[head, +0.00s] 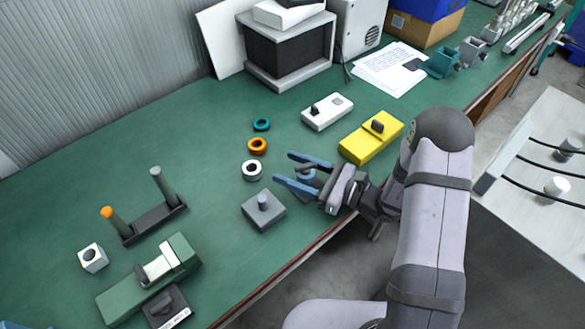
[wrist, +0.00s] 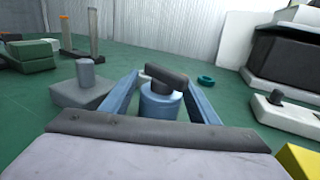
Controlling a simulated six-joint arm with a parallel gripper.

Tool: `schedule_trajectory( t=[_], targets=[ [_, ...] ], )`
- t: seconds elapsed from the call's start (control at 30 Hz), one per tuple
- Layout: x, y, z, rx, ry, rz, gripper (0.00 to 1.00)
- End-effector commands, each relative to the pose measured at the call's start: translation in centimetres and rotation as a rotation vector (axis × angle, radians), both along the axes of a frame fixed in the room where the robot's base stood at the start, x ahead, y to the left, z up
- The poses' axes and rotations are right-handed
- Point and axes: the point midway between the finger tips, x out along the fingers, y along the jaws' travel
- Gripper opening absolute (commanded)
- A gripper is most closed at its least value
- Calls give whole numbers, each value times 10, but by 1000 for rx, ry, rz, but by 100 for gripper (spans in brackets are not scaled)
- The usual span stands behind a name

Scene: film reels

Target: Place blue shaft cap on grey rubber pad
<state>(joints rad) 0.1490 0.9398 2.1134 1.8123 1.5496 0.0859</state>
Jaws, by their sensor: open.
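My gripper (head: 284,168) is open, with its two blue fingers low over the green bench. A blue cylinder with a dark bar on top, apparently the blue shaft cap (wrist: 160,103), stands upright between the fingers in the wrist view. Small gaps seem to show on both sides of it. In the head view the cap (head: 305,175) is partly hidden by the gripper.
A grey block with a peg (head: 264,213) stands close left of the gripper. White (head: 252,170), orange (head: 257,146) and teal (head: 261,124) rings lie beyond. A yellow box (head: 370,142) and white switch box (head: 327,112) stand behind.

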Motion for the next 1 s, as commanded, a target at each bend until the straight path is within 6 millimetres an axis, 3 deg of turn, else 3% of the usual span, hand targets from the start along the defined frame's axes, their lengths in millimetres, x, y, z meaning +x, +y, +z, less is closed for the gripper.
schedule_trajectory(
  t=[0.17,0.7,1.0],
  targets=[
    [0,-3,3,0,0,-2,55],
    [-26,-64,3,0,0,-2,55],
    [-29,-70,3,0,0,0,55]
  ],
)
